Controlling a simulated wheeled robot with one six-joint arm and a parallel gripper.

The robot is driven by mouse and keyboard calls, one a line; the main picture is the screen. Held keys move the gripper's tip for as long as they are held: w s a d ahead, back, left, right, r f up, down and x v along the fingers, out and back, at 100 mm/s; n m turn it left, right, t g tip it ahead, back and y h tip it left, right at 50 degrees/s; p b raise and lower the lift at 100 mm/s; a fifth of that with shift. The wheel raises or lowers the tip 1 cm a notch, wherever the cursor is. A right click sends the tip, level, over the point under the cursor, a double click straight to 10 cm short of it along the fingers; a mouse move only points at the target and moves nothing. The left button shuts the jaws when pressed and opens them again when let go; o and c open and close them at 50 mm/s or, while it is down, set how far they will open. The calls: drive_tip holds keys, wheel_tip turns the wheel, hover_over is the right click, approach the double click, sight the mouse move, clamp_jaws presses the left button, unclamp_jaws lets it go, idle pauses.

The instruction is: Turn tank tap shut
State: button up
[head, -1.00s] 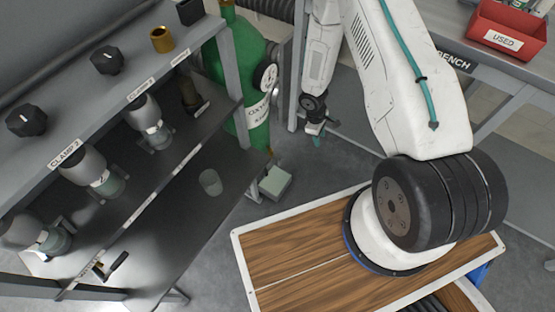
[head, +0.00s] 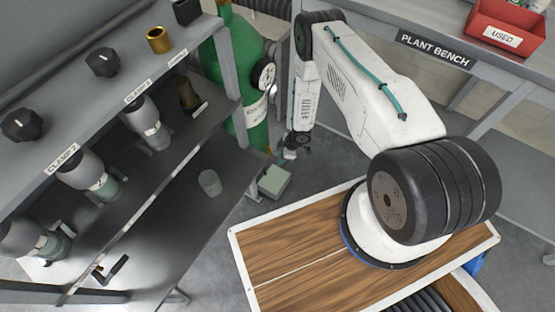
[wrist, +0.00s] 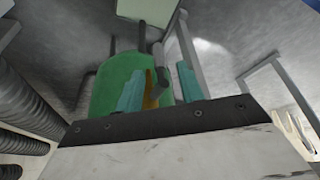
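The green tank (head: 228,62) stands behind the shelf's right end, with a round black-rimmed fitting (head: 264,74) on its side. I cannot tell whether that fitting is a tap or a gauge. My gripper (head: 290,150) is small and partly hidden at the end of my arm, right of the tank's lower part. In the wrist view, my gripper (wrist: 159,84) has its two teal fingers apart. Behind and between them show a brass-coloured piece (wrist: 152,96) and a grey lever-like part (wrist: 158,54), in front of the green tank (wrist: 105,82). I see no clear contact.
The grey shelf (head: 95,130) at left carries knobs, a brass piece (head: 159,40) and clamped cylinders. A pale box (head: 273,181) is on the floor below my gripper. The plant bench (head: 435,48) with a red bin (head: 505,28) is at right. Ribbed hoses (wrist: 25,105) are at left in the wrist view.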

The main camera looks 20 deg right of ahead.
sight(278, 159)
drive_tip(key=shift+x, duration=1.6)
drive_tip(key=shift+a, duration=0.1)
clamp_jaws()
